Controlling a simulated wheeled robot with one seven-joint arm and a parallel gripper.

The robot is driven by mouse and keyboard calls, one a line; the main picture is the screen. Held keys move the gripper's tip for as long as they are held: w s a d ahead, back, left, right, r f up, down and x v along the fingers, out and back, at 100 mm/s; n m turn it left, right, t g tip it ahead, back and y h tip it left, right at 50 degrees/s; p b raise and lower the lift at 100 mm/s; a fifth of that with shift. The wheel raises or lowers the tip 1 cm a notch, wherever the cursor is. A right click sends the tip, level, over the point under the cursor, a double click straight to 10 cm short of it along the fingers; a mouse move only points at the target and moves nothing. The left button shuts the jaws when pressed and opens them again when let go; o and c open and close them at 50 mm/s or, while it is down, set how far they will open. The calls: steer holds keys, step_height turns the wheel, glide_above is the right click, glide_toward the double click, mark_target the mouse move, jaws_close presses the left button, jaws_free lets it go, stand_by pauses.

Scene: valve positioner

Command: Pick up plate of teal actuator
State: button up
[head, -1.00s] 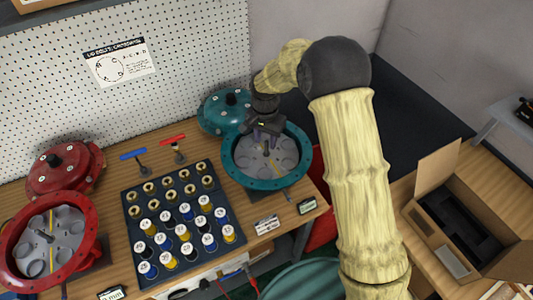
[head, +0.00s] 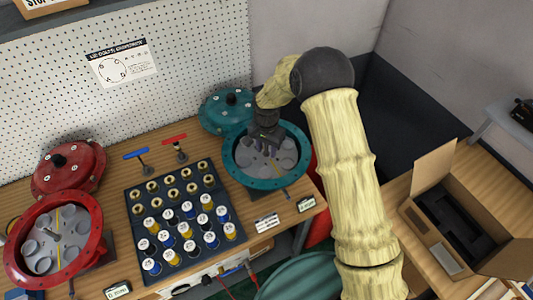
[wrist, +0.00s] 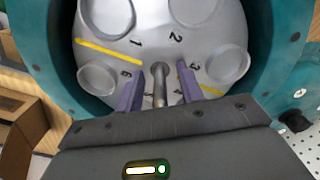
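The plate (head: 282,161) is a grey disc with round cups, lying inside the round teal actuator housing (head: 269,184) at the back right of the workbench. In the wrist view the plate (wrist: 200,45) shows numbers, yellow line segments and an upright metal pin (wrist: 159,88) at its centre. My gripper (head: 268,151) points down into the housing over the plate. In the wrist view the two purple fingers of my gripper (wrist: 160,82) stand on either side of the pin, with a gap on each side. The gripper is open and holds nothing.
A teal lid (head: 225,112) lies behind the housing. A red actuator (head: 93,243) and its red lid (head: 78,180) are at the left. A dark tray (head: 135,215) of labelled cylinders stands between them. An open cardboard box (head: 412,225) is at the right.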

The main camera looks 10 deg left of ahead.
jaws_close()
steer(key=shift+r, duration=0.1)
steer(key=shift+w+r+b, duration=0.1)
steer(key=shift+r+b, duration=0.35)
steer(key=shift+r, duration=0.2)
step_height(320, 180, up, 8)
steer(key=b, duration=0.2)
steer(key=shift+b, duration=0.3)
steer(key=shift+r, duration=0.3)
